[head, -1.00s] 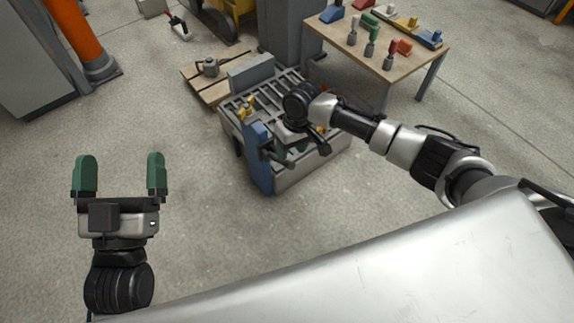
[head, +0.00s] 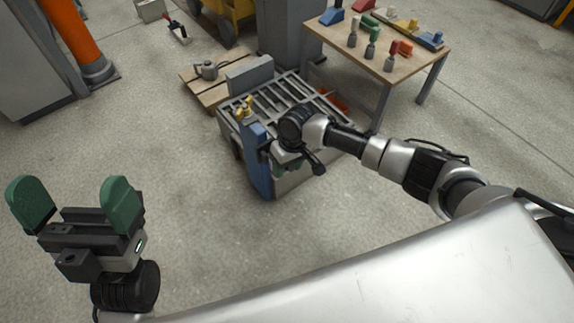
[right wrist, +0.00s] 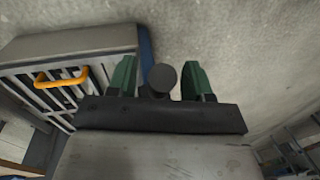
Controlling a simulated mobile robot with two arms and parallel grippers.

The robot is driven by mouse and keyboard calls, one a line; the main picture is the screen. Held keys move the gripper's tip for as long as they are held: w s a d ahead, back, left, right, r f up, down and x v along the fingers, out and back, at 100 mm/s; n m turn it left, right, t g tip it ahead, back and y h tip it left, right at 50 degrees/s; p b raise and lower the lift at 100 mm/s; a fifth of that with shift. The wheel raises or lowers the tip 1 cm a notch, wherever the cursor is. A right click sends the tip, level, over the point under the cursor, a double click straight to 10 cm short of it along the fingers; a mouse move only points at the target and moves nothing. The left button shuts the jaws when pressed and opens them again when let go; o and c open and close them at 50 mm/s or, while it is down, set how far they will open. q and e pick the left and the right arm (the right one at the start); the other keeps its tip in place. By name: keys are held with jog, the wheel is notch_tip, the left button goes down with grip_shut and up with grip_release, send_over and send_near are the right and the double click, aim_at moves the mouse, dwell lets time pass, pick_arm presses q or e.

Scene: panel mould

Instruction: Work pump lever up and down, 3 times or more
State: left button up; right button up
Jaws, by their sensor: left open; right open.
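The machine is a grey slatted frame (head: 232,118) with an upright blue panel (head: 257,165) at its near left end. In the right wrist view a dark round lever end (right wrist: 162,78) lies between the green fingers of my right gripper (right wrist: 180,80). The fingers are open, with a visible gap on the right side of the lever end; contact on the left is unclear. In the head view my right wrist hides most of the lever, beside the blue panel. My left gripper (head: 78,212) is open and empty above bare floor at the far left.
A yellow handle (right wrist: 62,77) sits on the slatted frame. A wooden board (head: 203,90) with a grey can lies behind it. A work table (head: 397,72) with coloured parts stands at the back right. An orange pole (head: 80,40) rises back left. Floor in front is clear.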

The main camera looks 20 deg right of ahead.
grip_shut()
dwell(0.3)
